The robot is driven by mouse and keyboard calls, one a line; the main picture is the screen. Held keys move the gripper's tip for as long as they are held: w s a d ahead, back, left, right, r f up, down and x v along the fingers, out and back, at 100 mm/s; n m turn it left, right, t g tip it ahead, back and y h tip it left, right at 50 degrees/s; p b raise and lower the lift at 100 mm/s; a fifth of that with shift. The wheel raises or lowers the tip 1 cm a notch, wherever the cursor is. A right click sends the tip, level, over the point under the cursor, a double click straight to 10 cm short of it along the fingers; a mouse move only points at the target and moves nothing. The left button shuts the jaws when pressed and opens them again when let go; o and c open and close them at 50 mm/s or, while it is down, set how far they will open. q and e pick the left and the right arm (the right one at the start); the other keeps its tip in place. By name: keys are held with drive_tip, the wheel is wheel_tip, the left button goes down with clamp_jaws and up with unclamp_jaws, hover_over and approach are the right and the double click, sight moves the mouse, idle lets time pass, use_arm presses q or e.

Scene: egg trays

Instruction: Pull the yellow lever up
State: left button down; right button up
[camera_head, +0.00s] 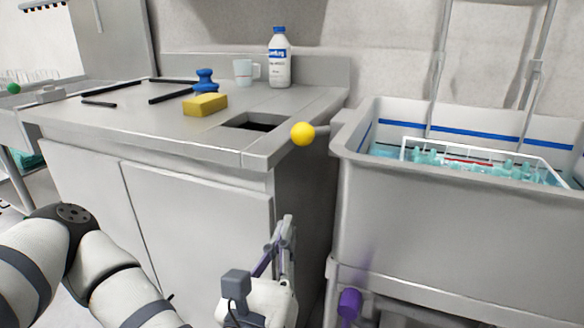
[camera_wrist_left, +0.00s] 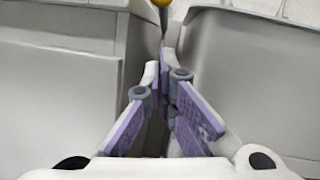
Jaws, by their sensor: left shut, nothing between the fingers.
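The yellow lever shows as a round yellow knob (camera_head: 303,133) on a short grey rod at the left rim of the grey basin unit. It sits near the counter's front right corner. In the left wrist view only the knob's lower part (camera_wrist_left: 161,2) shows at the top edge. My left gripper (camera_head: 288,222) is below the knob, in front of the gap between counter and basin unit. Its purple-padded fingers (camera_wrist_left: 164,58) are shut and empty, pointing towards the knob and apart from it. My right gripper is not in view.
The counter (camera_head: 110,120) holds a yellow sponge (camera_head: 205,104), a blue-handled item (camera_head: 206,80), a mug (camera_head: 244,72) and a bottle (camera_head: 279,60). The basin unit (camera_head: 440,225) holds a white rack with glassware. A purple cylinder (camera_head: 349,303) sits low on its front.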

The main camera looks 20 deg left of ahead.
use_arm(q)
drive_tip(key=r+p+x, duration=0.2)
drive_tip(key=r+x, duration=0.1)
drive_tip(key=x, duration=0.9)
drive_tip(key=shift+a, duration=0.25)
